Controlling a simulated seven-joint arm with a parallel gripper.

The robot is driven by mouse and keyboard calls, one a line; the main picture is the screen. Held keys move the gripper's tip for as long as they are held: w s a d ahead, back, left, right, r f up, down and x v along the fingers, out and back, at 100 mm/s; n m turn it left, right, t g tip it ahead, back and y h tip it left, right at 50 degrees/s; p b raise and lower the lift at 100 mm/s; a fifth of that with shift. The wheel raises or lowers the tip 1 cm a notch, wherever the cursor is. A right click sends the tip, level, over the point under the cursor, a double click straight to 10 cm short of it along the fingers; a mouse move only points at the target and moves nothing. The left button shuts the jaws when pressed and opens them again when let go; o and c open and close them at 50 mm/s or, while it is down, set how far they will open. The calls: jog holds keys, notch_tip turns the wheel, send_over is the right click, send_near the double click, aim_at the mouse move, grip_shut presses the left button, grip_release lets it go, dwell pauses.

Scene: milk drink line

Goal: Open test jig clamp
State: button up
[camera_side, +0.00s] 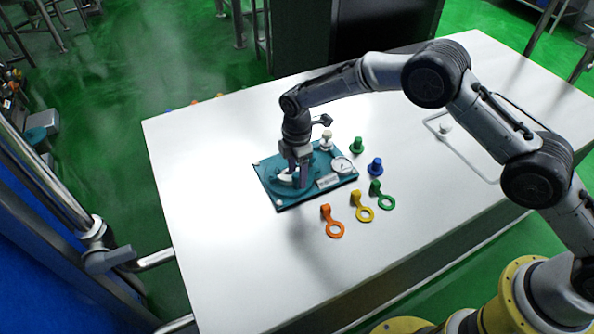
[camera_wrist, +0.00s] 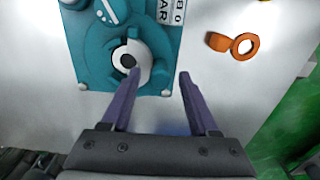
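The teal test jig (camera_side: 282,192) lies on the white table, with a round dial gauge (camera_side: 342,166) and a white-topped knob (camera_side: 326,141). In the wrist view, a corner of the jig (camera_wrist: 93,72) shows a round teal fitting with a white ring and dark centre (camera_wrist: 127,61). I cannot tell for certain which part is the clamp. My gripper (camera_side: 298,182) points down over the jig's left part and hides some of it. In the wrist view, my gripper (camera_wrist: 160,73) is open and empty. Its left fingertip overlaps the white ring's edge; its right fingertip is over bare table.
Orange (camera_side: 332,221), yellow (camera_side: 361,206) and green (camera_side: 381,195) ring tags lie in front of the jig. A green plug (camera_side: 357,146) and a blue plug (camera_side: 375,167) stand to its right. The white table (camera_side: 222,245) is clear at the left and front.

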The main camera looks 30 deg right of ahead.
grip_shut()
dwell(1.3)
